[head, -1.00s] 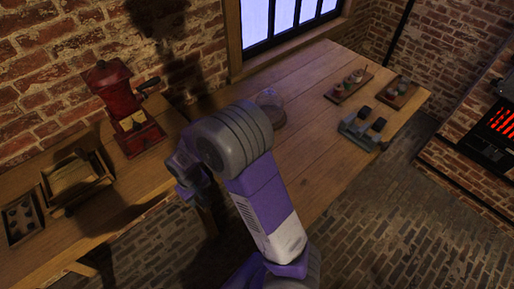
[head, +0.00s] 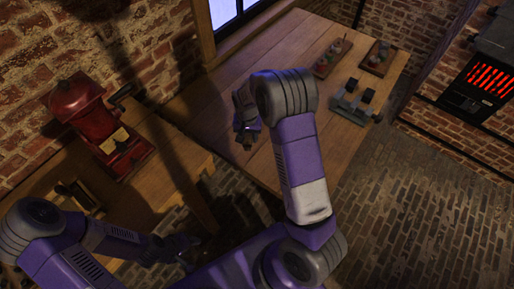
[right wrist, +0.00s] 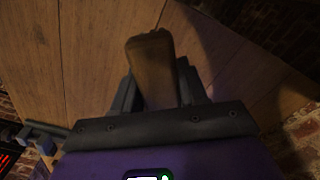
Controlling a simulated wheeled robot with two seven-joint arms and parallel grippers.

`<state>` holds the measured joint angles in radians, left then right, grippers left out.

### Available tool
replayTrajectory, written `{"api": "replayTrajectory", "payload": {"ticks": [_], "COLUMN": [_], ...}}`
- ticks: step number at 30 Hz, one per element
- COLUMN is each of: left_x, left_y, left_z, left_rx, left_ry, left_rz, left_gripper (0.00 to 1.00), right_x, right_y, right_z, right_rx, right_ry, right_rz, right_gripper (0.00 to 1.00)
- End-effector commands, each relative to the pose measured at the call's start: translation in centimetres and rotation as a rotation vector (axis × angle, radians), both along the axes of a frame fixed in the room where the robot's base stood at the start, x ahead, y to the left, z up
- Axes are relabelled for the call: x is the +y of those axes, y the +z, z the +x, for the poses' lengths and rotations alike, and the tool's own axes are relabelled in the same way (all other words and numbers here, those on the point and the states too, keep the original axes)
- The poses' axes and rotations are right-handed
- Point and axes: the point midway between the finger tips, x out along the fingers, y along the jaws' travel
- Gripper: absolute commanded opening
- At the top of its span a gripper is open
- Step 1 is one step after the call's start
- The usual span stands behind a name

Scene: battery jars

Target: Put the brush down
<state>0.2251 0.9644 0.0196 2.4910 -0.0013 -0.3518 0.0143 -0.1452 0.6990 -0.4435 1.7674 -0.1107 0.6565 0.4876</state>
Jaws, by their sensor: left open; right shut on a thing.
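The brush (right wrist: 150,65) shows in the right wrist view as a brown, wood-like piece standing up between the fingers. My right gripper (right wrist: 153,92) is shut on it. In the head view my right gripper (head: 246,140) is over the near left part of the long wooden table (head: 215,98); the brush cannot be made out clearly there. Whether the brush touches the tabletop cannot be told. My left gripper (head: 187,250) is open, low in the head view beside the side table, and dim.
A red grinder (head: 100,125) stands on the wooden side table (head: 175,160) at left. A glowing heater (head: 487,80) is at right.

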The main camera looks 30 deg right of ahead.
Motion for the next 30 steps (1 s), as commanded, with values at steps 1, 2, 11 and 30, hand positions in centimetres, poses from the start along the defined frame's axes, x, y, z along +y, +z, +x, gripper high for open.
{"api": "replayTrajectory", "payload": {"ticks": [1,2,11,30], "left_x": [0.0,0.0,0.0,0.0], "left_y": [0.1,0.1,-0.4,-1.1], "left_z": [0.0,0.0,0.0,0.0], "left_rx": [0.000,0.000,0.000,-0.001], "left_ry": [0.000,0.000,0.000,0.000], "left_rz": [0.000,0.000,0.000,0.000], "left_gripper": [0.43,0.43,0.43,0.43], "right_x": [-1.4,-1.9,-3.5,-3.4], "right_y": [-0.5,-0.7,-5.3,-11.3], "right_z": [0.5,0.7,1.3,1.4], "right_rx": [0.002,0.002,0.004,-0.001], "right_ry": [-0.067,-0.099,-0.194,-0.190], "right_rz": [0.000,0.000,0.003,0.004], "right_gripper": [0.18,0.18,0.18,0.18]}}
